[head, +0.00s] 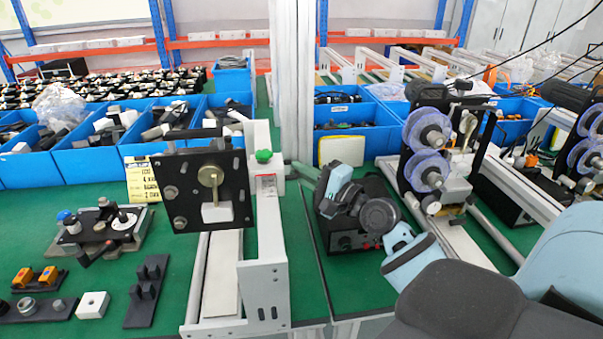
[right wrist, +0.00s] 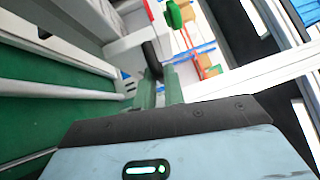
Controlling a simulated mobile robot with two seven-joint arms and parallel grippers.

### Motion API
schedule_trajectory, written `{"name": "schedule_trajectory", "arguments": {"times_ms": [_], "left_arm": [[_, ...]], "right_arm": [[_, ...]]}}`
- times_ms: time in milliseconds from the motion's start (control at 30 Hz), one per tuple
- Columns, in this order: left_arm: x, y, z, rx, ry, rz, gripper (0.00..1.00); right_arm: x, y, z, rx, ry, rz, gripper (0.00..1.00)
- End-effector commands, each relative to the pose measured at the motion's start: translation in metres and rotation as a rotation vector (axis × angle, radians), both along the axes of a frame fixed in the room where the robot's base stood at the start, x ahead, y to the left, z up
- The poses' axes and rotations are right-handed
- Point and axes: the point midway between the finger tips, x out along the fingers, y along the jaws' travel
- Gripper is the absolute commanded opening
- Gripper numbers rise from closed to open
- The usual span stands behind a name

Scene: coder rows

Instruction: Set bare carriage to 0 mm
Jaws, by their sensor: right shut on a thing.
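The bare carriage (head: 178,190) is a black upright plate with a brass knob and a white block, above the pale rail of a white frame (head: 264,290). A scale plate with red marks (head: 267,183) is on the frame's upright, too small to read. My right gripper (head: 299,168) reaches the upright's right side. In the wrist view its green fingers (right wrist: 160,88) are shut on a black rounded part (right wrist: 152,57), seen edge-on. My left gripper is not in view.
A similar machine with blue reels (head: 428,145) stands to the right. Blue bins (head: 90,160) line the back. A small black fixture (head: 105,228), a white block (head: 92,305) and black holders (head: 147,292) lie on the green bench at left. A black box (head: 345,238) stands below my right arm.

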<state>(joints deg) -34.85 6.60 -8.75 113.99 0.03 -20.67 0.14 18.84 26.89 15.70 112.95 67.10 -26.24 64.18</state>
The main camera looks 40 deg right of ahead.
Motion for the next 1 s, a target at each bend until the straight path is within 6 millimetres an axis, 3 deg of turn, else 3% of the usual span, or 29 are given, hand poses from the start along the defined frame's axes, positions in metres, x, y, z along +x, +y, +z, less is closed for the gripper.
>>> {"name": "schedule_trajectory", "arguments": {"times_ms": [233,267,400,767,1000], "left_arm": [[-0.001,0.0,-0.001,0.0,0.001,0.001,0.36],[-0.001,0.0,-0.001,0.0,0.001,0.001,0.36],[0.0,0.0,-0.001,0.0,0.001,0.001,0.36],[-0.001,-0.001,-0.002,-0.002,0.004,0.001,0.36],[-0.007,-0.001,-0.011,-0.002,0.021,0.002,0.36]], "right_arm": [[-0.001,0.004,-0.005,0.0,0.011,0.01,0.0],[-0.001,0.004,-0.005,0.001,0.012,0.01,0.13],[-0.001,0.003,-0.004,0.001,0.01,0.009,0.32],[-0.004,0.001,-0.003,0.001,0.006,0.005,0.32],[-0.033,-0.006,-0.01,0.0,0.012,0.005,0.32]]}}
